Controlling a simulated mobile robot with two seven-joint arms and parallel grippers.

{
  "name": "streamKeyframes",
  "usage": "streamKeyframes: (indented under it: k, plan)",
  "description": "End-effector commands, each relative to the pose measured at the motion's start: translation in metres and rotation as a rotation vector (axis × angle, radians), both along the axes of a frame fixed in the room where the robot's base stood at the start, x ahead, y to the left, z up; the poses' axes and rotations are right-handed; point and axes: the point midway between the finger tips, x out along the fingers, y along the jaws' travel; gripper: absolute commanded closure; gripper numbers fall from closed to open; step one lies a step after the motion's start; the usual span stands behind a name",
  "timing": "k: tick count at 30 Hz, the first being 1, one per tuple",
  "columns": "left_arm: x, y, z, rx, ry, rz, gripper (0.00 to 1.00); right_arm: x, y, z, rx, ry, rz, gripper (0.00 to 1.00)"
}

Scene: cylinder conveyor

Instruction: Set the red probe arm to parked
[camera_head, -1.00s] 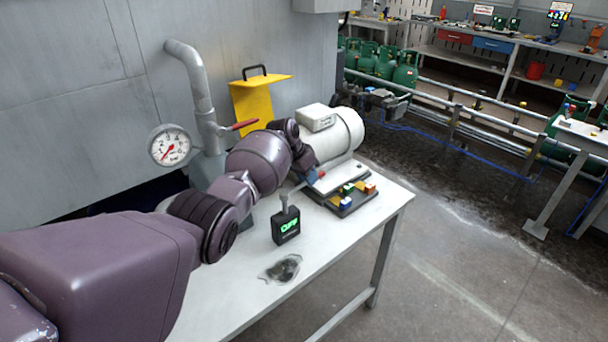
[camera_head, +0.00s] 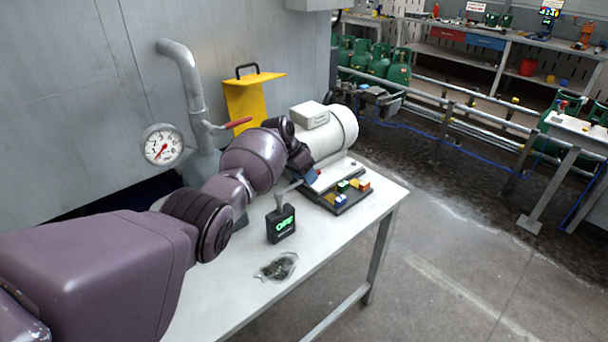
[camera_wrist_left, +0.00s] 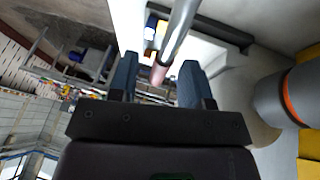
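A black box with a green "OFF" display (camera_head: 281,225) stands on the white table, and a grey rod (camera_head: 290,188) rises from it toward my left gripper (camera_head: 311,176). In the left wrist view, a grey rod (camera_wrist_left: 178,32) with a reddish-pink end (camera_wrist_left: 158,73) shows between the dark blue fingers of my left gripper (camera_wrist_left: 157,80). The fingers are apart, with gaps on both sides of the rod. I cannot tell for certain that this is the red probe arm. A red lever (camera_head: 238,122) also shows on the grey pipe. My right gripper is not in view.
A white motor (camera_head: 335,137) and a black block with coloured buttons (camera_head: 347,196) stand near my left gripper. A pressure gauge (camera_head: 163,145) and a yellow bracket (camera_head: 245,101) are behind.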

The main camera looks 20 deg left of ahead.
Motion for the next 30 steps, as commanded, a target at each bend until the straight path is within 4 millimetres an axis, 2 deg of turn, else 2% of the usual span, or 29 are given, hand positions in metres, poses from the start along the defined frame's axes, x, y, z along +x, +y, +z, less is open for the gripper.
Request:
streamKeyframes:
  k: [8, 21, 30]
  plan:
    - [-0.002, 0.004, 0.009, 0.001, 0.000, 0.001, 0.56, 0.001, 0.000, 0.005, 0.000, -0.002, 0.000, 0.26]
    - [-0.017, 0.031, 0.075, 0.000, -0.003, 0.001, 0.56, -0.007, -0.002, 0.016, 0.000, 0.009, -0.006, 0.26]
    - [-0.023, 0.040, 0.097, 0.000, 0.000, 0.001, 0.56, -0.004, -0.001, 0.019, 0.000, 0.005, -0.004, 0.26]
